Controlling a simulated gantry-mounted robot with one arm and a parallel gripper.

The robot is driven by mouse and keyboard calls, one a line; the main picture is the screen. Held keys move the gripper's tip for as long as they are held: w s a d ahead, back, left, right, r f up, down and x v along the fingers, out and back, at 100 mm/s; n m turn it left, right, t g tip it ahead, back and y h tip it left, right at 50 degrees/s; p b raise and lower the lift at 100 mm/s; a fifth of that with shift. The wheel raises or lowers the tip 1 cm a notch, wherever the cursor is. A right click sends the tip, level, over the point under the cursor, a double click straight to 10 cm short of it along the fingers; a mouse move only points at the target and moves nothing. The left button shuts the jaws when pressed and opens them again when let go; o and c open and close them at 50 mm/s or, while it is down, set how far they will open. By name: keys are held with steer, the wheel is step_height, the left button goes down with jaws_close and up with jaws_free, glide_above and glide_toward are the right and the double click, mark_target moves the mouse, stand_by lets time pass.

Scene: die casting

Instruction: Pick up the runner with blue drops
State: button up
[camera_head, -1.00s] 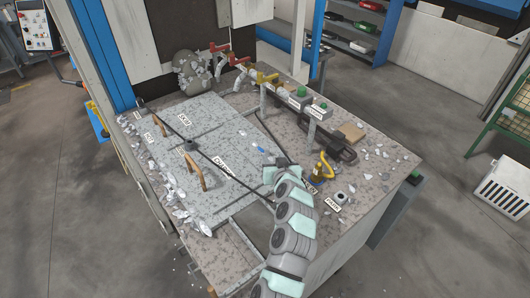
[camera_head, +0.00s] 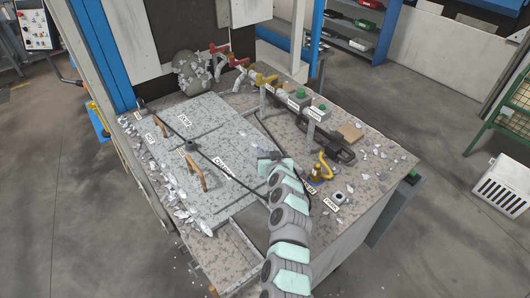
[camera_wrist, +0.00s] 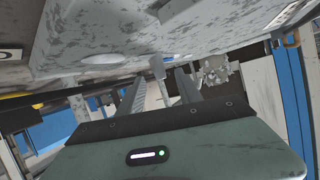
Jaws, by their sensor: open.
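My gripper (camera_head: 269,155) is over the front right part of the grey plate (camera_head: 215,135) in the head view. Its dark fingers are small there, with the arm coming in from the bottom. In the wrist view my gripper (camera_wrist: 160,78) shows two fingers apart, with nothing clearly held between them. I cannot make out the runner with blue drops now. A small blue-marked piece showed earlier close to where the fingers are, so my gripper may cover it.
Metal scraps (camera_head: 185,210) line the plate's left edge. Copper handles (camera_head: 196,175) and a black rod stand over the plate. A yellow hose fitting (camera_head: 326,167) is right of my arm. Green-button boxes (camera_head: 300,95), red valves (camera_head: 218,50) and a spiky grey casting (camera_head: 190,72) are behind.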

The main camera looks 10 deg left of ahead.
mark_target(267, 151)
steer(key=shift+f+b+x, duration=0.25)
steer(key=shift+b+x, duration=0.3)
steer(key=shift+x, duration=0.7)
steer(key=shift+w+a, duration=0.15)
steer(key=shift+w, duration=0.05)
steer(key=shift+c, duration=0.3)
jaws_close()
